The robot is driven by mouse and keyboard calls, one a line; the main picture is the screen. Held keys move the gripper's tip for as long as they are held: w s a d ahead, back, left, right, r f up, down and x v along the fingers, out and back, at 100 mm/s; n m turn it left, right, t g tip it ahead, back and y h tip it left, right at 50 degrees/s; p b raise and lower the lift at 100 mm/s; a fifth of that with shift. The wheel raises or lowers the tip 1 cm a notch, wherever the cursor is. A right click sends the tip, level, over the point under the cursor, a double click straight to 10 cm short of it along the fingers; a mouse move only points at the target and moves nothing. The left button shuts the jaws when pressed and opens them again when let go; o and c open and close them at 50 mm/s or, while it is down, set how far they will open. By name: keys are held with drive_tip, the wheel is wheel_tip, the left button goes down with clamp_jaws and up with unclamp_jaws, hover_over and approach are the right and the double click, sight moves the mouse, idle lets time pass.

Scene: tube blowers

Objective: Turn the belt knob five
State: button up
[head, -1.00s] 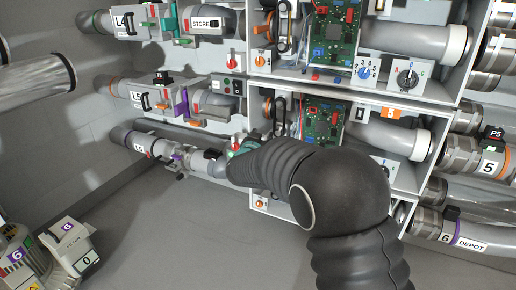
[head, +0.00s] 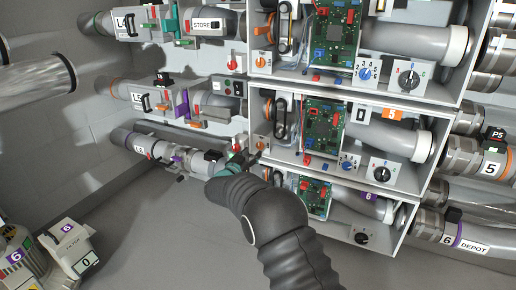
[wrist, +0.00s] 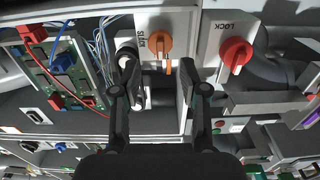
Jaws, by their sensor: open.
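The orange belt knob five (head: 261,143) sits on a white panel at the left end of the middle blower box, beside the black belt loop (head: 280,118). In the wrist view, the orange knob (wrist: 160,43) shows upright on its panel, with an upside-down label beside it. My gripper (wrist: 158,80) is open and empty, its two fingers below the knob in the picture and either side of its line. The knob appears apart from the fingers, beyond their tips. In the head view my gripper is small and close to the knob's left.
A red LOCK knob (wrist: 236,52) sits right of the orange knob in the wrist view. A green circuit board (wrist: 55,75) with wires is at left. In the head view, blower boxes stack above and below.

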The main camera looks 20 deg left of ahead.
sight(259, 147)
drive_tip(key=shift+w+d, duration=0.15)
drive_tip(key=shift+w, duration=1.4)
drive_tip(key=shift+w+d, duration=0.1)
drive_tip(key=shift+w, duration=1.4)
drive_tip(key=shift+c, duration=0.3)
clamp_jaws()
